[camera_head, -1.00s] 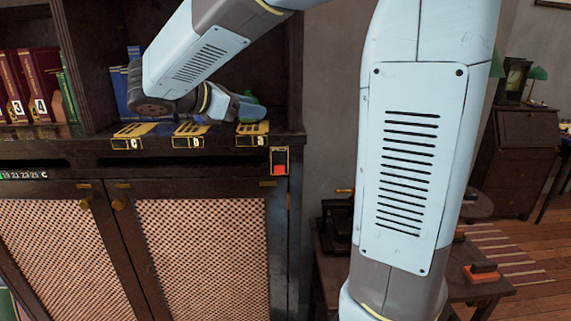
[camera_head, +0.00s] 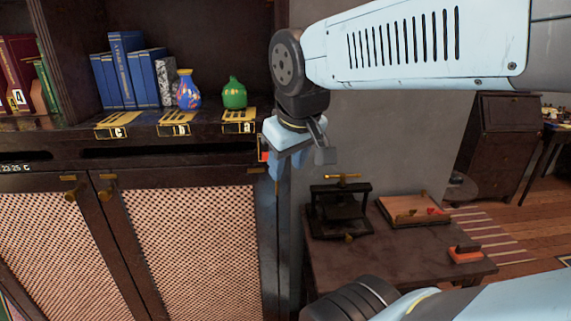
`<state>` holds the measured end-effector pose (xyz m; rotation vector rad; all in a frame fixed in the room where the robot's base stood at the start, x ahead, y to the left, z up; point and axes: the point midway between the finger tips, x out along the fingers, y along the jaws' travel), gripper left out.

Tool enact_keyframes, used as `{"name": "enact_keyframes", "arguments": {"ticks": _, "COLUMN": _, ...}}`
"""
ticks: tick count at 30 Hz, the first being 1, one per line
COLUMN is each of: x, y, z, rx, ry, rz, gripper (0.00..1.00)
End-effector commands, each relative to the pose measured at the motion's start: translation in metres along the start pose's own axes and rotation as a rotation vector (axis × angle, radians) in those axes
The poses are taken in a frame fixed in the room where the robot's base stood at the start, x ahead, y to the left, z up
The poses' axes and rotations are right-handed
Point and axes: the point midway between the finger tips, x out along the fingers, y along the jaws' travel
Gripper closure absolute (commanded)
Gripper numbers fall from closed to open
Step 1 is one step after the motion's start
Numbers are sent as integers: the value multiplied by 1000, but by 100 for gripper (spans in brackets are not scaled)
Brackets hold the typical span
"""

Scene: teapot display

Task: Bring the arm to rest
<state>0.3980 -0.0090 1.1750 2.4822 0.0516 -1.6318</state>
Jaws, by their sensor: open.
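My gripper (camera_head: 300,160) hangs at the end of my arm, just in front of the cabinet's right edge, with its fingers apart and nothing visible between them. A rounded green pot (camera_head: 234,95) stands upright on the cabinet ledge (camera_head: 65,135), left of my gripper and apart from it. A blue patterned vase (camera_head: 188,92) stands to the left of the green pot. My arm stretches across the upper right of the view, and another part of it shows at the bottom right.
Several books (camera_head: 125,72) stand behind the vase. Yellow-and-black plaques (camera_head: 175,122) line the ledge's front. A low table (camera_head: 385,265) at right holds a black press (camera_head: 341,212), a wooden tray (camera_head: 412,208) and an orange-based block (camera_head: 465,254). Striped rug and floor lie beyond.

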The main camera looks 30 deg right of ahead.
Motion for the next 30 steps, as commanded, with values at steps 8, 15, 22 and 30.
{"name": "enact_keyframes", "arguments": {"ticks": 8, "x": -4, "y": -10, "z": 5, "rx": 168, "ry": 85, "rz": -58, "gripper": 55}}
{"name": "enact_keyframes", "arguments": {"ticks": 15, "x": -4, "y": -10, "z": 5, "rx": 167, "ry": 85, "rz": -59, "gripper": 55}}
{"name": "enact_keyframes", "arguments": {"ticks": 22, "x": -4, "y": -9, "z": 5, "rx": 166, "ry": 85, "rz": -58, "gripper": 55}}
{"name": "enact_keyframes", "arguments": {"ticks": 30, "x": -4, "y": -9, "z": 5, "rx": 166, "ry": 85, "rz": -58, "gripper": 55}}
